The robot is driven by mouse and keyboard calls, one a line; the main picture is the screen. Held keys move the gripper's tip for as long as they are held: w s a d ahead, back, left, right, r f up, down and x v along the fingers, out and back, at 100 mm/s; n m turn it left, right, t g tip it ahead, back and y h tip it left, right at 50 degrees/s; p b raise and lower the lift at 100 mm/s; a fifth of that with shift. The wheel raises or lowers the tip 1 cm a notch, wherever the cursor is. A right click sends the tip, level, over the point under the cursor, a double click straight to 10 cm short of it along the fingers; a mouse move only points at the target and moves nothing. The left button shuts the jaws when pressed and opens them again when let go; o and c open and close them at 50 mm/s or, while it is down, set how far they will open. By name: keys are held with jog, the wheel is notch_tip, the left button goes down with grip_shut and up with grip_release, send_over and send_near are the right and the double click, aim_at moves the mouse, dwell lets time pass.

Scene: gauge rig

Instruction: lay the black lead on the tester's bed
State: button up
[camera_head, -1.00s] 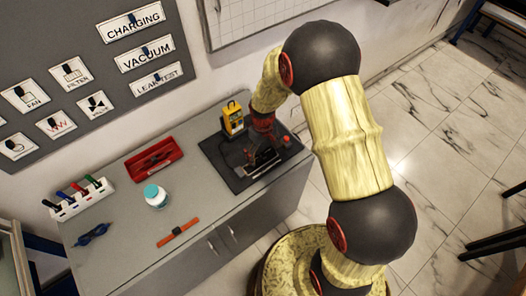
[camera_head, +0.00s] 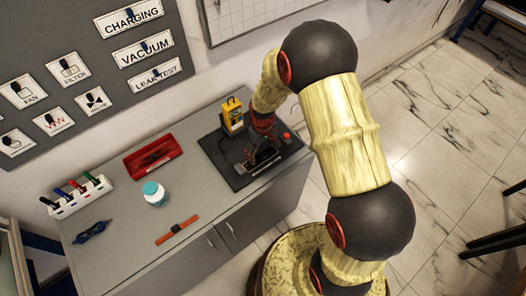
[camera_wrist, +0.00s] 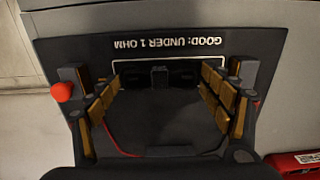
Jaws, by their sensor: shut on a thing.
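The tester's bed is a black pad (camera_head: 232,180) at the bench's right end. In the wrist view its label, "GOOD: UNDER 1 OHM" (camera_wrist: 170,43), is upside down, above a white outline. My gripper (camera_wrist: 160,82) is over the bed, its gold-padded fingers wide apart with the black lead (camera_wrist: 160,75) spanning between them. The lead is dark against the dark bed, so I cannot tell whether it touches the surface. In the head view my gripper (camera_head: 262,156) hides most of it. The yellow tester (camera_head: 233,115) stands at the bed's back edge.
A red knob (camera_wrist: 62,92) sits at the bed's side. Left on the bench are a red tray (camera_head: 152,158) with dark things inside, a white jar with teal lid (camera_head: 155,194), an orange strap (camera_head: 176,230), a blue item (camera_head: 92,231) and a marker rack (camera_head: 78,197).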

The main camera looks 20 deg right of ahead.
jog(key=o, duration=1.2)
jog(key=shift+r, duration=0.15)
jog(key=shift+r+p, duration=2.7)
jog(key=shift+r, duration=1.25)
jog(key=shift+s, duration=0.1)
jog(key=s+r+m+t+b, duration=0.1)
jog(key=s+r+t+b, duration=0.1)
jog(key=s+r, duration=0.5)
jog(key=s+r+m+t+b, duration=0.1)
jog(key=s+r+b, duration=0.2)
jog(key=s+r, duration=0.4)
jog(key=s+r+m+t+b, duration=0.1)
jog(key=s+r, duration=0.6)
jog(key=r, duration=0.7)
jog(key=shift+s+m+t+b, duration=0.3)
jog(key=shift+s+t+b, duration=0.1)
jog(key=shift+t+b, duration=0.35)
